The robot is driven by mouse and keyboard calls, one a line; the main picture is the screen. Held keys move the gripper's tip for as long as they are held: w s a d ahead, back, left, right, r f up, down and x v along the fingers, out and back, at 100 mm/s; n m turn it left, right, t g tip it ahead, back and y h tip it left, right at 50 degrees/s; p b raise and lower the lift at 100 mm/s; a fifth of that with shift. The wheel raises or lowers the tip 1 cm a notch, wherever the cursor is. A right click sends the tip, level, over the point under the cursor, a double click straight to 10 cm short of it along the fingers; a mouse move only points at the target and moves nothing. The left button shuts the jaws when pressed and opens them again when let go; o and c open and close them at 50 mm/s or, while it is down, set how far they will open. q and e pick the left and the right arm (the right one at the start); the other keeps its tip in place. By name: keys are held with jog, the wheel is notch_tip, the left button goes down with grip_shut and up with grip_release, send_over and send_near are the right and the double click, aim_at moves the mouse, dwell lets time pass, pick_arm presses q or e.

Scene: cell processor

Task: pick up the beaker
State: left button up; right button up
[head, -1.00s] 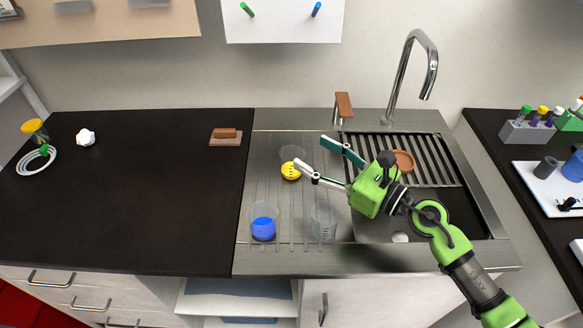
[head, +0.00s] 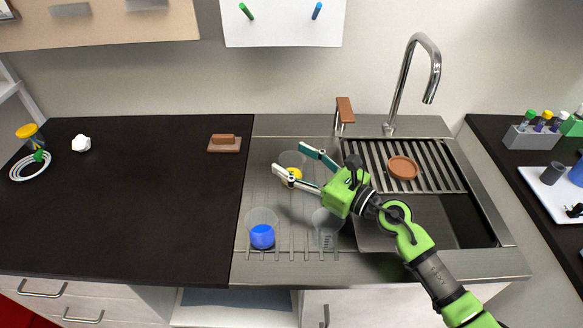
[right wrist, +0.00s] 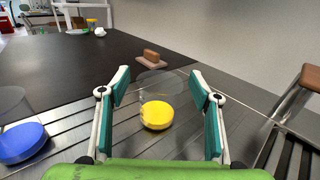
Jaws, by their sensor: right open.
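A clear glass beaker with yellow contents (head: 296,172) stands upright on the steel drainboard. It also shows in the right wrist view (right wrist: 157,114), centred between my fingers. My right gripper (head: 290,158) is open, with its fingertips close to this beaker on either side; whether they touch it I cannot tell. A beaker with blue contents (head: 262,236) stands nearer the front edge and shows at the left of the right wrist view (right wrist: 20,142). An empty clear beaker (head: 326,232) with markings stands to its right, below my gripper. My left gripper is not in view.
The sink (head: 400,225) with a slatted rack and a brown dish (head: 403,167) lies to the right. A tall faucet (head: 412,70) and a brown-handled lever (head: 345,110) stand behind. A brown block (head: 224,142) sits on the mostly clear black counter (head: 130,210).

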jog(key=shift+w+a, duration=0.4)
jog(key=shift+a, duration=0.05)
jog(key=c, duration=1.2)
jog(key=shift+r, duration=0.45)
jog(key=shift+s+d+r+p, duration=0.45)
jog(key=shift+s+r+p, duration=0.45)
jog(key=shift+s+r, duration=1.25)
jog(key=shift+s+d+r+p, duration=0.45)
jog(key=shift+s+r+p, duration=0.4)
jog(key=shift+s+r, duration=1.35)
jog(key=shift+s+d+r+p, duration=0.45)
jog(key=shift+s+r+p, duration=0.45)
jog(key=shift+s+r, duration=1.25)
